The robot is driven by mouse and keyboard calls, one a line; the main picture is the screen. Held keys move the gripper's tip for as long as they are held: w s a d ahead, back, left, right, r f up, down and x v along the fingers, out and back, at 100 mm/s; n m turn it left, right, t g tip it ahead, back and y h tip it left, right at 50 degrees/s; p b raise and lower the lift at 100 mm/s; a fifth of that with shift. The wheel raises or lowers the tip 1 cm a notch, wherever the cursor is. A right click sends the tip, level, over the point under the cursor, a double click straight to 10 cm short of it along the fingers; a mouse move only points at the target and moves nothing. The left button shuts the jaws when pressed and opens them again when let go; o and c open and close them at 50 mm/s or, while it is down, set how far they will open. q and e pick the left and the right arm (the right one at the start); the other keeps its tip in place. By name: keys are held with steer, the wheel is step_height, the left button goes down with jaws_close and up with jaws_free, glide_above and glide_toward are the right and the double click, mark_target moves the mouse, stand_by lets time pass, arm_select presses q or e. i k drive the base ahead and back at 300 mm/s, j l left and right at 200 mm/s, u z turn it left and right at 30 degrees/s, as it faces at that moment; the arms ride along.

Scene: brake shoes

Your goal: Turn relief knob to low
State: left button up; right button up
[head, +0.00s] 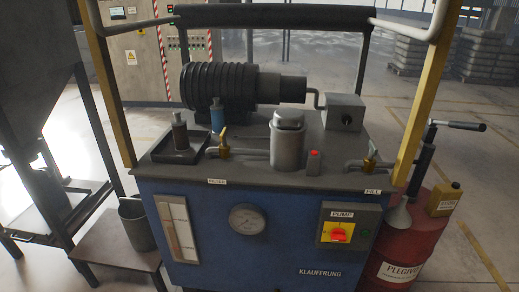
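A blue machine cabinet (205,230) with a dark top stands in the middle of the head view. A small grey box (343,108) sits at the right rear of its top, with a round black knob (347,120) on its front face. No label reading relief is legible, so I cannot tell for certain that this is the relief knob, nor read its setting. A red rotary switch (338,234) on a yellow plate sits under the PUMP label on the cabinet front. Neither of my grippers is in view.
A ribbed black motor (220,84), a grey canister (287,140), and brass valves at left (223,140) and right (371,152) crowd the top. Yellow posts and a padded bar frame it. A red drum (408,240) stands right; a bucket (137,222) stands left.

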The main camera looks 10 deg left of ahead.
mark_target(346, 119)
steer(key=i+l+u, duration=0.1)
steer(key=l, duration=0.4)
steer(key=i+l+u, duration=0.15)
steer(key=l, duration=0.4)
steer(key=i+l+u, duration=0.1)
steer(key=l, duration=0.45)
steer(key=i+l+u, duration=0.1)
steer(key=l, duration=0.45)
steer(key=i+l+u, duration=0.1)
steer(key=l, duration=0.45)
steer(key=i, duration=0.05)
